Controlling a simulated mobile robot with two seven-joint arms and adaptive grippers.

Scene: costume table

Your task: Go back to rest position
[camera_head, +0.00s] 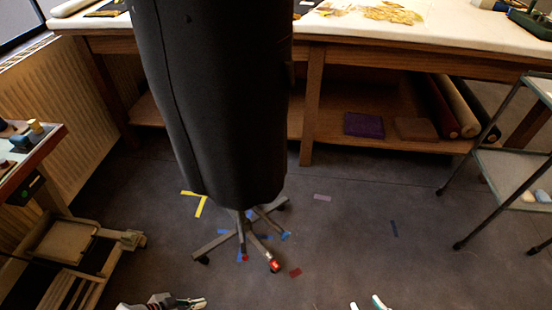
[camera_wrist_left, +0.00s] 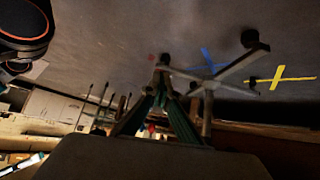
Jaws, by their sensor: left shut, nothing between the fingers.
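My left gripper (camera_head: 203,302) shows at the bottom edge of the head view, left of centre, with its fingers together and nothing held. In the left wrist view its fingers (camera_wrist_left: 163,62) meet in front of the dress form's wheeled stand (camera_wrist_left: 212,82). My right gripper (camera_head: 367,304) shows only as two light fingertips at the bottom edge of the head view. They are apart, with bare floor between them. The rest of my right gripper is out of the frame.
A black dress form (camera_head: 215,100) on a wheeled stand (camera_head: 243,240) stands ahead. Behind it is a long work table (camera_head: 390,50) with rolls and folded cloth on its shelf. A metal cart (camera_head: 510,165) stands right, a small table (camera_head: 40,155) left.

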